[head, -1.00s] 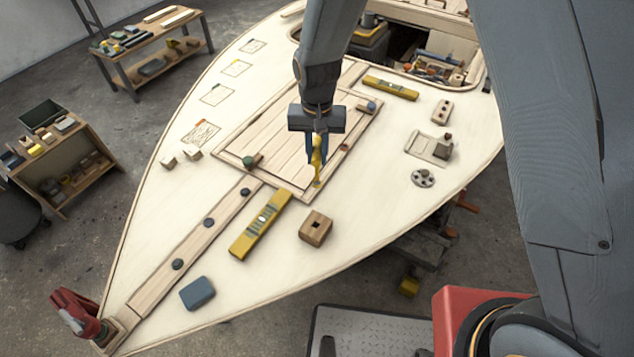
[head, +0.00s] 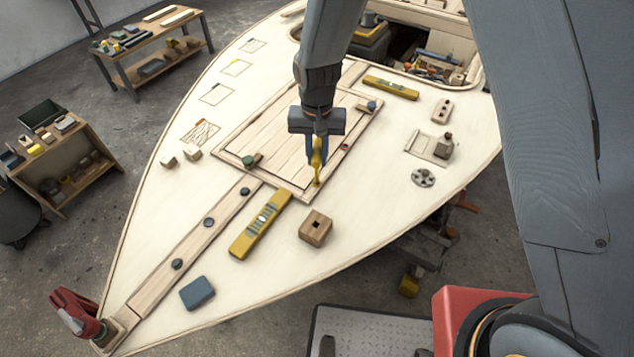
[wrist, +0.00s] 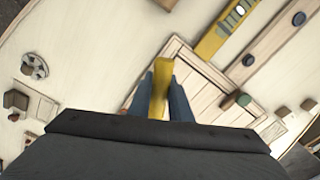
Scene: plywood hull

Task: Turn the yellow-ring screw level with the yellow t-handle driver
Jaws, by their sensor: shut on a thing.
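My gripper (head: 316,150) is shut on the yellow t-handle driver (head: 317,172). The driver points down at the near corner of the raised wooden hatch panel (head: 265,145). In the wrist view the driver's yellow handle (wrist: 160,88) sits between my two blue-grey fingers. The driver's tip is at or just above the corner; I cannot tell if it touches a screw. The yellow-ring screw is not clearly seen there and is likely hidden by the tip. Other screws show on the panel: a green one (head: 247,161), a blue one (head: 372,106) and a small red one (head: 345,147).
A yellow level (head: 260,225) and a wooden block with a square hole (head: 315,228) lie near the driver. Another yellow level (head: 390,88) lies behind the panel. A blue-grey box (head: 197,293) and a grey disc with holes (head: 423,178) rest on the deck.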

